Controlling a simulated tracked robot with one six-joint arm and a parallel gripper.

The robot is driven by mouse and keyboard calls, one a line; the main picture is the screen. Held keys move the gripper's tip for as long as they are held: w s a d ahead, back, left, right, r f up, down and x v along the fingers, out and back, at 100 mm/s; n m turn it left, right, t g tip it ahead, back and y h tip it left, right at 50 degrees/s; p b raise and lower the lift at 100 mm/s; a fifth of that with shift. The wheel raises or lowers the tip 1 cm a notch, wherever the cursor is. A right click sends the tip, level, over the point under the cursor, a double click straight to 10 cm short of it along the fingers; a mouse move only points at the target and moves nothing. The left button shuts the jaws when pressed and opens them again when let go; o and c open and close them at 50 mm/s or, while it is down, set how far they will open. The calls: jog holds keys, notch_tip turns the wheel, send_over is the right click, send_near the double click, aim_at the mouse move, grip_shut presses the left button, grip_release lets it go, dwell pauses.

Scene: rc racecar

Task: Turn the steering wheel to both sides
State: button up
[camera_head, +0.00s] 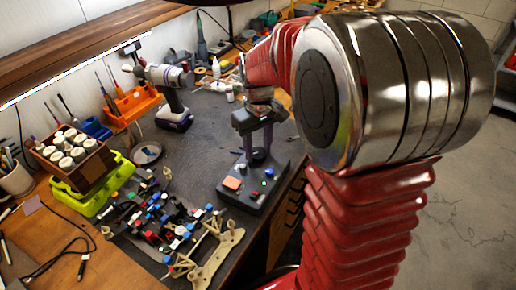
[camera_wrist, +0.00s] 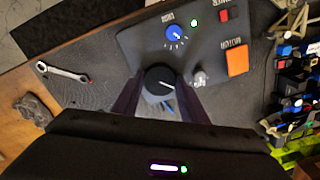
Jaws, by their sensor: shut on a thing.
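The steering wheel appears to be the round black knob (camera_wrist: 160,80) with a white pointer line, on a dark grey control box (camera_wrist: 135,42). In the head view the control box (camera_head: 240,195) sits on the dark mat near the bench's right edge. My gripper (camera_wrist: 160,88) is shut on the knob, one dark purple finger on each side. In the head view my gripper (camera_head: 257,148) reaches down to the knob from above. The label by the knob is partly hidden by the right finger.
The box also carries a blue knob (camera_wrist: 175,33), a red switch (camera_wrist: 225,14) and an orange button (camera_wrist: 237,61). A wrench (camera_wrist: 62,72) lies beside it. Car parts (camera_head: 165,228) and a cream frame (camera_head: 212,250) lie left of the box. A drill (camera_head: 168,90) stands behind.

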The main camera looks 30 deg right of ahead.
aim_at(258, 153)
jog(key=o, duration=1)
jog(key=shift+o, duration=0.2)
jog(key=shift+r, duration=0.15)
notch_tip(258, 153, up, 14)
jog(key=shift+f, duration=0.25)
